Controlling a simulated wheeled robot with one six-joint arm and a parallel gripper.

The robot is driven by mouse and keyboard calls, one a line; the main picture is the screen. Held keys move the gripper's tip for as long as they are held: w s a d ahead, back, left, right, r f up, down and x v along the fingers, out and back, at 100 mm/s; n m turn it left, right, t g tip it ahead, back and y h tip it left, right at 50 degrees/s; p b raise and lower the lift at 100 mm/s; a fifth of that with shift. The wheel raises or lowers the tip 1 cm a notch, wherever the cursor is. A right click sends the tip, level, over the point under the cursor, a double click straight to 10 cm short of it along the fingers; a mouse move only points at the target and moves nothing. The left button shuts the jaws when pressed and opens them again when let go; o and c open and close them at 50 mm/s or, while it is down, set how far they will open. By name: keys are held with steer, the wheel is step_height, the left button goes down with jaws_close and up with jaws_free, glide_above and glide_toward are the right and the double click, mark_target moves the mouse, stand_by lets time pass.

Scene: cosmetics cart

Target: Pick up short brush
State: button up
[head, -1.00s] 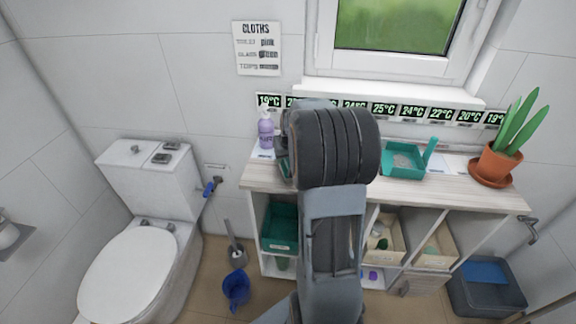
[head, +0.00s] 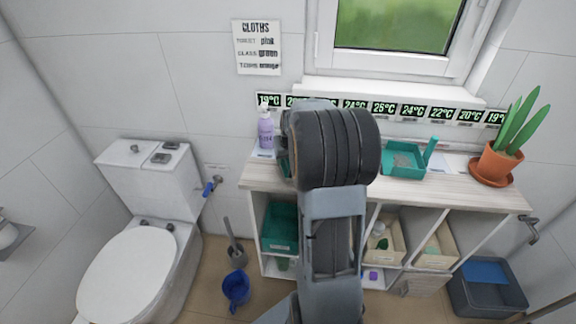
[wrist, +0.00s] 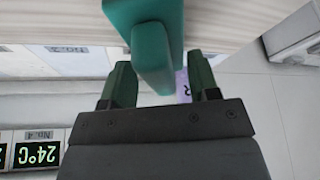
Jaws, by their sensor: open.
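A teal object with a wide block and a narrower rounded part, likely the short brush (wrist: 152,60), is in the wrist view. My gripper (wrist: 158,64) is open, its two dark green fingers apart on either side of the narrower part. I see a gap to the right finger; I cannot tell whether the left one touches. In the head view my arm covers the gripper and most of that spot. Only a bit of teal (head: 284,166) shows at the arm's left edge, on the counter.
A lilac bottle (head: 265,131) stands on the counter (head: 455,187) left of my arm. A teal tray (head: 404,162) and a potted plant (head: 497,164) stand to the right. The wall with temperature labels (head: 411,112) is close behind. Bins fill the shelves below.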

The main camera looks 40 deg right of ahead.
steer(key=shift+c, duration=0.4)
steer(key=c, duration=0.9)
jaws_close()
steer(key=shift+r, duration=0.1)
